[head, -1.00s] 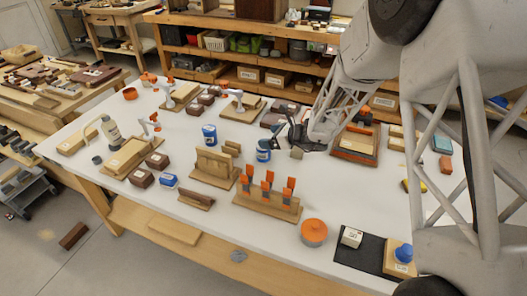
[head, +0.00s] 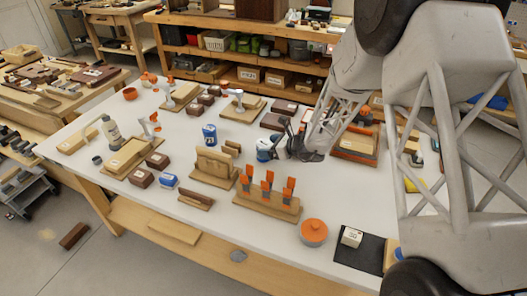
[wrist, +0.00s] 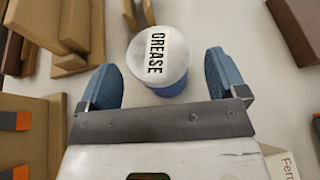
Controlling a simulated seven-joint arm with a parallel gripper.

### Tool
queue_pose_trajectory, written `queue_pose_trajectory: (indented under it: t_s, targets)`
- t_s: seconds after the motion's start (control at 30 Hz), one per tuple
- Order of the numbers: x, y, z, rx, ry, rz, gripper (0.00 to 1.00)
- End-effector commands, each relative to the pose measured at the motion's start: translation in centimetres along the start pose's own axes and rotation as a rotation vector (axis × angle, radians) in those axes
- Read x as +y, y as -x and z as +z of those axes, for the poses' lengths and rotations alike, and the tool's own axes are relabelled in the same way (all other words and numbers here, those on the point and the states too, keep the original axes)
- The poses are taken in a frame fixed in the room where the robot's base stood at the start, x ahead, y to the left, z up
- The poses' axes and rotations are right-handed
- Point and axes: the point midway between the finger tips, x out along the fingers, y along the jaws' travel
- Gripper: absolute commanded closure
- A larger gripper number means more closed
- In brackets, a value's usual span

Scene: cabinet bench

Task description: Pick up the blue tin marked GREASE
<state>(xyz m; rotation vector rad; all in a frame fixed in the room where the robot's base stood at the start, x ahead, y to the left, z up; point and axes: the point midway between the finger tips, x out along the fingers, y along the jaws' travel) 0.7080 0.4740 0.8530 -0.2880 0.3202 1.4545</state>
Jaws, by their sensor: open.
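The blue tin marked GREASE (wrist: 157,62) stands upright on the white bench, its white lid with the black lettering facing my wrist camera. In the head view the same tin (head: 264,149) is partly covered by my gripper (head: 284,140). In the wrist view my gripper (wrist: 163,80) is open, with one blue-grey finger on each side of the tin. The tin is between the fingers, with a gap visible on both sides. Another blue tin (head: 210,135) stands to the left of it in the head view.
A wooden stand (head: 213,168) is left of the tin, and a wooden rack with orange-topped pieces (head: 268,192) is in front. A tray with an orange rim (head: 357,143) lies to the right. An orange-lidded pot (head: 313,232) sits near the front edge.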

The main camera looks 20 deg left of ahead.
Motion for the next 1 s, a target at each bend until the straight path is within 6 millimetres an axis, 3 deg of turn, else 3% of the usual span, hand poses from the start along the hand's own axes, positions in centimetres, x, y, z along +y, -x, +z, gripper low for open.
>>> queue_pose_trajectory:
  t_s: [0.23,0.87,1.0]
  targets:
    - [0.0,-2.4,0.2,-0.001,0.003,0.001,0.09]
    - [0.0,-2.7,0.2,-0.001,0.002,0.001,0.09]
    - [0.0,-2.7,0.2,-0.001,0.002,0.001,0.31]
